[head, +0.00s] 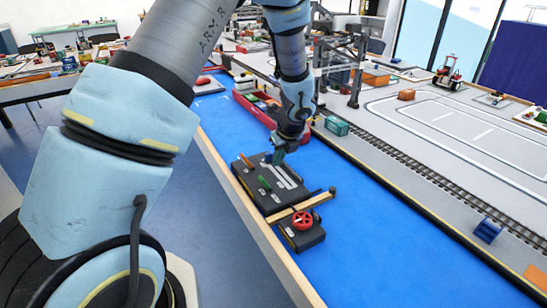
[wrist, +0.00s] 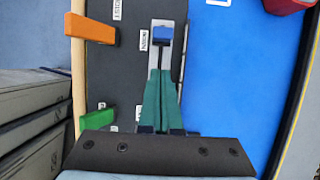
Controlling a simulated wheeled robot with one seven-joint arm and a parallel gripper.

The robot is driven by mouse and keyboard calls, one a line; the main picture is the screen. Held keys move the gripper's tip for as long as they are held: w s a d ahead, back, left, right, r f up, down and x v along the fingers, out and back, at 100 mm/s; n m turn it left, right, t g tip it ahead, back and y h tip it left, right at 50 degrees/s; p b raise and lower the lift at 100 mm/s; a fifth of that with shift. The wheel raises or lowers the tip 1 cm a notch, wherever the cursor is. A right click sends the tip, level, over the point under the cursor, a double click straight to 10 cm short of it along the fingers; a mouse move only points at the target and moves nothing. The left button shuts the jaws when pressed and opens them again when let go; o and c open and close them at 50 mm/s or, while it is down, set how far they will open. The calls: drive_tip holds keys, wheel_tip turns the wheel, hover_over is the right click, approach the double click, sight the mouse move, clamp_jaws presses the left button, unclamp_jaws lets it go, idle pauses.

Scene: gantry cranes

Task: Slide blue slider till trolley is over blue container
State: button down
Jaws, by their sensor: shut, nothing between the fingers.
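The blue slider (wrist: 162,35) stands near the top end of its slot on the dark control panel (wrist: 105,70) in the wrist view. In the head view it is hidden behind my gripper. My gripper (wrist: 161,73) is shut and empty, with its teal fingertips over the slot, a little below the slider in the picture. In the head view my gripper (head: 278,158) points down at the far part of the panel (head: 285,185). A blue container-like box (head: 487,230) sits by the rails at right. The gantry crane (head: 345,62) stands at the back; its trolley cannot be made out.
An orange lever (wrist: 90,28) and a green lever (wrist: 97,119) stick up left of the slot. A red wheel (head: 302,220) is at the panel's near end. A red boat (head: 250,108) lies behind my gripper. A teal container (head: 337,126) stands on the quay edge.

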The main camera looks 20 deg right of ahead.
drive_tip(key=v, duration=1)
drive_tip(key=shift+s+b, duration=0.25)
drive_tip(key=shift+b, duration=0.2)
drive_tip(key=c, duration=1.6)
unclamp_jaws()
